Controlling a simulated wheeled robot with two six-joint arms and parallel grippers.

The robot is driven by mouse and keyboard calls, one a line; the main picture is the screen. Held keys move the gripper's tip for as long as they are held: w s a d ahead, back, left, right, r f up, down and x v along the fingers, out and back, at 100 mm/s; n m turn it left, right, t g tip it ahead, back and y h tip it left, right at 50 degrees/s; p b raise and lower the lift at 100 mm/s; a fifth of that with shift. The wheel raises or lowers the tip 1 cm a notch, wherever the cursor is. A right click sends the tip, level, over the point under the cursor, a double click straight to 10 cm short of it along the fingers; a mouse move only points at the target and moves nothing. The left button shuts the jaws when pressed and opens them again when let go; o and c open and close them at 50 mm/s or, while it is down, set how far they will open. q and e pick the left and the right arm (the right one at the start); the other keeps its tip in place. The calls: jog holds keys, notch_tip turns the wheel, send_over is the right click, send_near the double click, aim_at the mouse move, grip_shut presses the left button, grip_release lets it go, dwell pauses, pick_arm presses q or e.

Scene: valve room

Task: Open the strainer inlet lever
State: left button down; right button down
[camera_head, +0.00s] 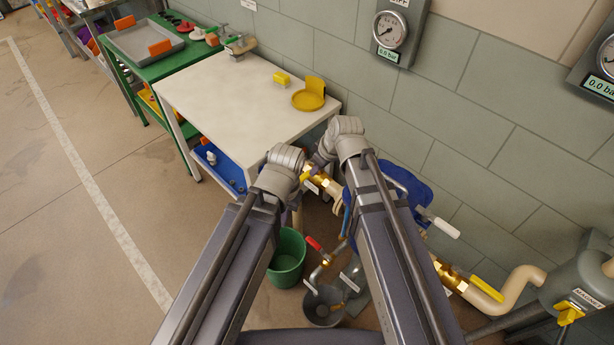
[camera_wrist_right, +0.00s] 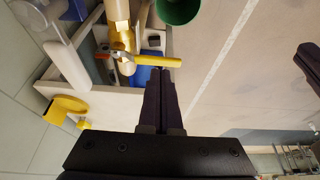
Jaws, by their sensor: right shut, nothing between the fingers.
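In the right wrist view a brass valve (camera_wrist_right: 122,42) sits on a beige pipe. Its yellow lever (camera_wrist_right: 155,62) points sideways, across the pipe. My right gripper (camera_wrist_right: 161,74) is shut and empty, with its fingertips close to the lever; I cannot tell whether they touch. In the head view a brass valve (camera_head: 324,182) shows between my two wrists, partly hidden by them. I cannot read a label naming the strainer inlet. The dark part at the right edge of the wrist view seems to be my left gripper (camera_wrist_right: 308,62); its jaws are unclear.
A second brass valve with a yellow lever (camera_head: 487,289) is at the lower right. A red-handled lever (camera_head: 314,243) stands near a green bucket (camera_head: 288,258). A white-handled lever (camera_head: 441,226) is by the wall. A white-topped table (camera_head: 230,90) stands behind; the floor at left is clear.

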aim_at(305, 177)
jog(key=shift+f, duration=0.1)
jog(key=b+x, duration=0.9)
jog(key=shift+f, duration=0.4)
jog(key=shift+w+a, duration=0.1)
jog(key=shift+a, duration=0.1)
jog(key=shift+w+a+m, duration=0.1)
jog(key=shift+a+m, duration=0.1)
jog(key=shift+m, duration=0.1)
